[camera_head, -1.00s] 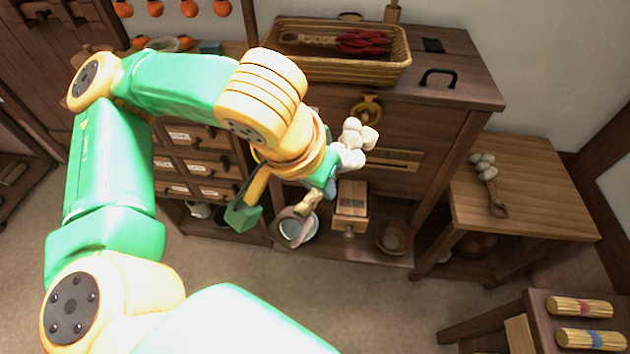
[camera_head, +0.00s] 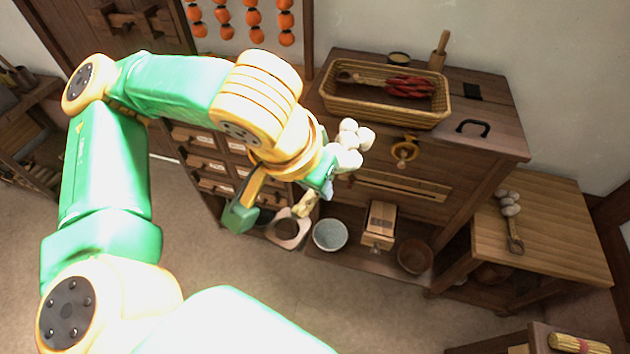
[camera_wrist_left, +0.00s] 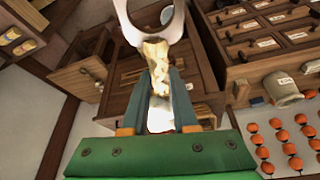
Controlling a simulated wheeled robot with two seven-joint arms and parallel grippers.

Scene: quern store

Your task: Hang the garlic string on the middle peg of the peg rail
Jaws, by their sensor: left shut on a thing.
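The garlic string has white bulbs (camera_head: 350,145), a pale braid (camera_head: 305,206) and a wide loop (camera_head: 290,228). My left gripper (camera_wrist_left: 160,88) is shut on its braid, and the loop also shows at the top of the left wrist view (camera_wrist_left: 152,22). In the head view the string is held in the air in front of the wooden cabinet, bulbs up and loop down. My left wrist hides part of it. My right gripper is not in view.
A wicker tray (camera_head: 335,102) with red peppers stands on the cabinet (camera_head: 500,135). Another garlic string (camera_head: 510,208) lies on the side table (camera_head: 570,235) at right. A bowl (camera_head: 330,235) and a wooden box (camera_head: 380,222) sit on the low shelf. Orange fruit strings (camera_head: 255,18) hang at the back.

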